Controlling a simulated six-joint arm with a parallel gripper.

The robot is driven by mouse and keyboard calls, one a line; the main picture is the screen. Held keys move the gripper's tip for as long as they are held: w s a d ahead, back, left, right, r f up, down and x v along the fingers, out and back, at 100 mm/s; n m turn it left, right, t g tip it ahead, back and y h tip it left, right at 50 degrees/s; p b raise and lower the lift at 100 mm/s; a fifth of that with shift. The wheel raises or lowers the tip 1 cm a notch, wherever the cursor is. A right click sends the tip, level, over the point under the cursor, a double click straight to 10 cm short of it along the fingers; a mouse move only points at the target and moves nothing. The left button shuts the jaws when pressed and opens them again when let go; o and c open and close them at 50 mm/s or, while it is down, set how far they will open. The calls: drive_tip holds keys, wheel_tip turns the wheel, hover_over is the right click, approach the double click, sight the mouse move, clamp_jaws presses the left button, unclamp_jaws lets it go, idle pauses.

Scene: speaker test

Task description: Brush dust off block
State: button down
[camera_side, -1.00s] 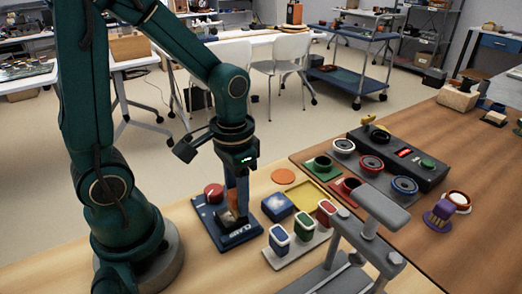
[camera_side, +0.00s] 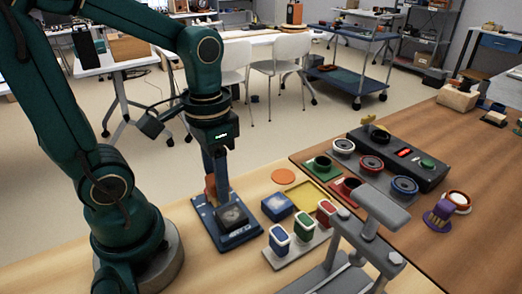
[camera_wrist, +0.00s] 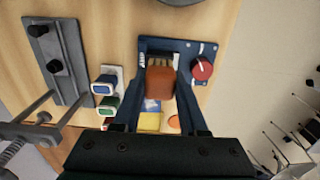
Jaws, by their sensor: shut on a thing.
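My gripper (camera_side: 216,184) is shut on an orange-brown brush (camera_wrist: 160,82), whose bristled end shows beyond the fingers in the wrist view. In the side view the fingers largely hide the brush (camera_side: 210,188), which is above the blue panel (camera_side: 243,236). The blue block (camera_side: 277,206), with a whitish dusty patch on top, sits on the wood to the right, apart from my gripper. It also shows partly between the fingers in the wrist view (camera_wrist: 152,105).
A dark square device (camera_side: 233,214) sits on the panel, with a red knob (camera_wrist: 203,68) alongside. A yellow tray (camera_side: 305,197), an orange disc (camera_side: 283,176) and a rack of colored blocks (camera_side: 302,238) lie near the block. A grey metal fixture (camera_side: 372,212) stands at front right.

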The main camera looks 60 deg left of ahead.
drive_tip(key=shift+r, duration=1.45)
drive_tip(key=shift+f, duration=0.2)
drive_tip(key=shift+f, duration=3.4)
drive_tip(key=shift+w+f, duration=0.3)
drive_tip(key=shift+w, duration=0.55)
drive_tip(key=shift+w+f, duration=0.25)
drive_tip(key=shift+w, duration=0.55)
drive_tip(key=shift+s, duration=1.5)
drive_tip(key=shift+r, duration=0.1)
drive_tip(key=shift+s+r, duration=0.2)
drive_tip(key=shift+r, duration=3.75)
